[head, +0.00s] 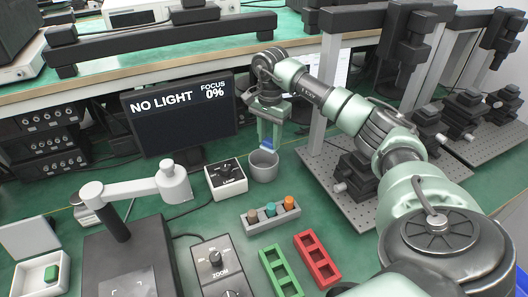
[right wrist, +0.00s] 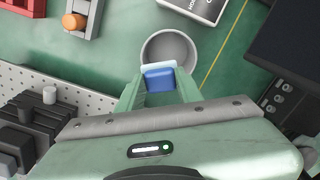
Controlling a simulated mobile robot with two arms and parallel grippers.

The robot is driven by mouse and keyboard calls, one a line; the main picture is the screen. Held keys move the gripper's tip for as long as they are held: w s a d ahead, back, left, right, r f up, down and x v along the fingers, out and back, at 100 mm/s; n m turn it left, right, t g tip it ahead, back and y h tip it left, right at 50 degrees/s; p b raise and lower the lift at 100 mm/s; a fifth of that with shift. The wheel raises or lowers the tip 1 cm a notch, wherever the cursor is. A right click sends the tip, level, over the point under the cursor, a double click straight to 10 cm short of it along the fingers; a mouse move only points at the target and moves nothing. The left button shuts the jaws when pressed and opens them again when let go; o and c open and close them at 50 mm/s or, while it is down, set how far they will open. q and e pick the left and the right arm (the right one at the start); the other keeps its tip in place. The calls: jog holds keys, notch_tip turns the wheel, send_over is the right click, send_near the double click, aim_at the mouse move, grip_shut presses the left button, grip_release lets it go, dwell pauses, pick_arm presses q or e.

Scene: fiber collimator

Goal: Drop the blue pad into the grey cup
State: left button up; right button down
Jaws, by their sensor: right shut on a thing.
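The grey cup (head: 263,166) stands on the green bench, right of the lamp box. It also shows in the right wrist view (right wrist: 187,45), open side up. My right gripper (head: 268,146) is shut on the blue pad (right wrist: 160,78). In the head view the blue pad (head: 267,143) shows between the fingertips, over the cup's far rim. In the right wrist view the pad overlaps the cup's near edge. Whether the pad touches the cup, I cannot tell. My left gripper is not in view.
The lamp box (head: 226,178) stands close left of the cup. A grey rack (head: 271,214) with several coloured pieces is in front. Green (head: 280,271) and red (head: 317,258) trays lie nearer. A monitor (head: 180,115) stands behind left; a perforated plate (head: 345,195) lies right.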

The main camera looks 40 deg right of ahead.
jog(key=c, duration=0.9)
grip_release()
jog(key=shift+o, duration=0.2)
jog(key=shift+r, duration=0.1)
notch_tip(320, 180, up, 8)
jog(key=shift+f, duration=0.15)
